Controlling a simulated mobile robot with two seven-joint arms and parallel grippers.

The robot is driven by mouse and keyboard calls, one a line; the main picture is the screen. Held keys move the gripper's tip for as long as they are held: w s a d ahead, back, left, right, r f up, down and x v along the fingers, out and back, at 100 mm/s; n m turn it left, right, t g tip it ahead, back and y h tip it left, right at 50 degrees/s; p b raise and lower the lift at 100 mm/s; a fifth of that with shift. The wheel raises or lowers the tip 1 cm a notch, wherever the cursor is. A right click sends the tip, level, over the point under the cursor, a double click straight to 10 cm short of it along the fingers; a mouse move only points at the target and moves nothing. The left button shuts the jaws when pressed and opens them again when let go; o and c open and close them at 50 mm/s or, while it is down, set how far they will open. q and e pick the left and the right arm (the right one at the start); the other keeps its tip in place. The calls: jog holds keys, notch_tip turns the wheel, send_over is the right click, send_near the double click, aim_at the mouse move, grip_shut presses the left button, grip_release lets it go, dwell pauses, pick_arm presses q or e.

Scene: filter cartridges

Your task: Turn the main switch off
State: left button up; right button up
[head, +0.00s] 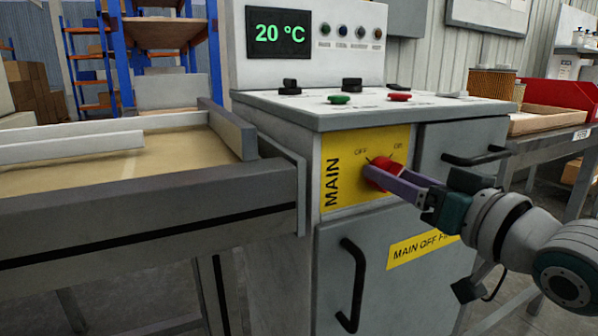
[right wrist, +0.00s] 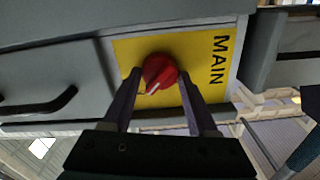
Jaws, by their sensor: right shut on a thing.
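The main switch is a round red knob (head: 378,174) on a yellow panel (head: 340,188) marked MAIN, with OFF at its upper left and ON at its upper right. My right gripper (head: 382,180) is shut on the knob from the front. In the right wrist view, its fingers (right wrist: 160,78) lie on either side of the red knob (right wrist: 160,70). The knob's white pointer slants to the lower left there, which matches the ON side, as this view is turned over. The fingers partly hide the knob in the head view. My left gripper is not in view.
The cabinet top carries a green button (head: 339,99), a red button (head: 399,97) and black knobs. A conveyor-like table (head: 150,205) adjoins on the left.

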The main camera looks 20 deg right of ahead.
jog(key=shift+r+n, duration=0.1)
jog(key=shift+n, duration=0.2)
jog(key=n+p, duration=0.2)
jog(key=n, duration=0.6)
jog(key=n+p, duration=0.2)
jog(key=n, duration=0.7)
jog(key=shift+a+f+p, duration=0.2)
jog(key=shift+p, duration=0.1)
jog(key=shift+n, duration=0.3)
jog(key=o, duration=1.4)
jog(key=s, duration=0.3)
jog(key=s+p, duration=0.1)
jog(key=s, duration=0.6)
jog(key=shift+d, duration=0.35)
